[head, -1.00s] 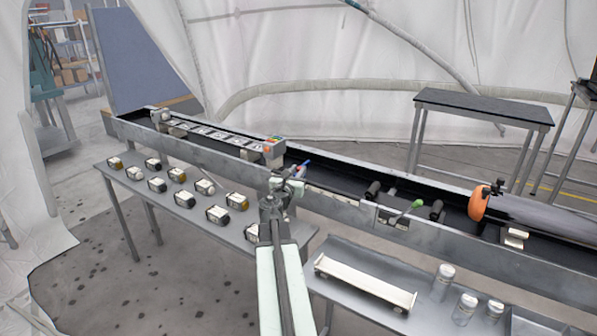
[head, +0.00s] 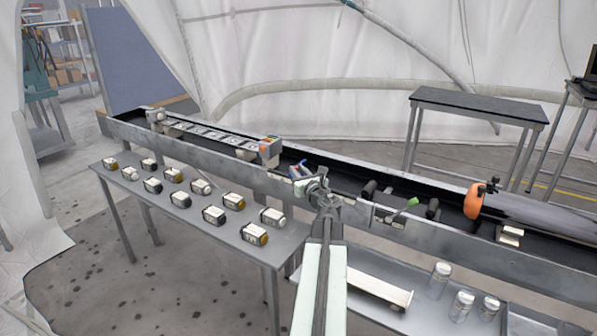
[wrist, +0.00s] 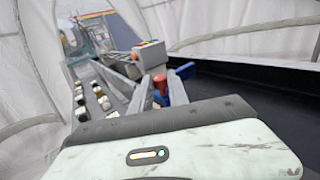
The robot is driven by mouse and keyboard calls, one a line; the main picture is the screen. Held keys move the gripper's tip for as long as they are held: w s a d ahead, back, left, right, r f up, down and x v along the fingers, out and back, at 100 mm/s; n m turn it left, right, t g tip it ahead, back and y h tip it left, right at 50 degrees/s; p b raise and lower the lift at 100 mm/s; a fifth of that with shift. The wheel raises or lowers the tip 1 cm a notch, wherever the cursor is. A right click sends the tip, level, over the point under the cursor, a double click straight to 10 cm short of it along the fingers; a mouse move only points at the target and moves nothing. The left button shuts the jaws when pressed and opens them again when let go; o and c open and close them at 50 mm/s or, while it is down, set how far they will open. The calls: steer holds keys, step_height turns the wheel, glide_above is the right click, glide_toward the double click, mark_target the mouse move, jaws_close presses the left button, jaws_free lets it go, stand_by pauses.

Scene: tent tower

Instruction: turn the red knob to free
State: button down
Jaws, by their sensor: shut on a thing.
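The red knob (wrist: 158,84) shows in the wrist view between the two grey fingers of my gripper (wrist: 160,90). My gripper is shut on it, and the fingers hide part of it. A blue part (wrist: 184,71) sticks out just right of the fingers. In the head view my gripper (head: 304,183) is at the near side wall of the long conveyor (head: 220,158), with a blue part (head: 299,166) just behind it. The knob is mostly hidden there, and its pointing direction cannot be read.
A grey box with coloured buttons (head: 269,147) stands on the conveyor left of my gripper. A green-handled lever (head: 411,202) and an orange ring (head: 473,201) are to the right. A table (head: 262,251) with several small boxes stands in front. A lower tray holds jars (head: 439,281).

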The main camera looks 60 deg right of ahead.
steer(key=shift+y, duration=0.3)
steer(key=c, duration=1.3)
jaws_free()
steer(key=shift+n, duration=0.3)
steer(key=v, duration=0.7)
steer(key=shift+s+a, duration=0.1)
steer(key=shift+s, duration=0.3)
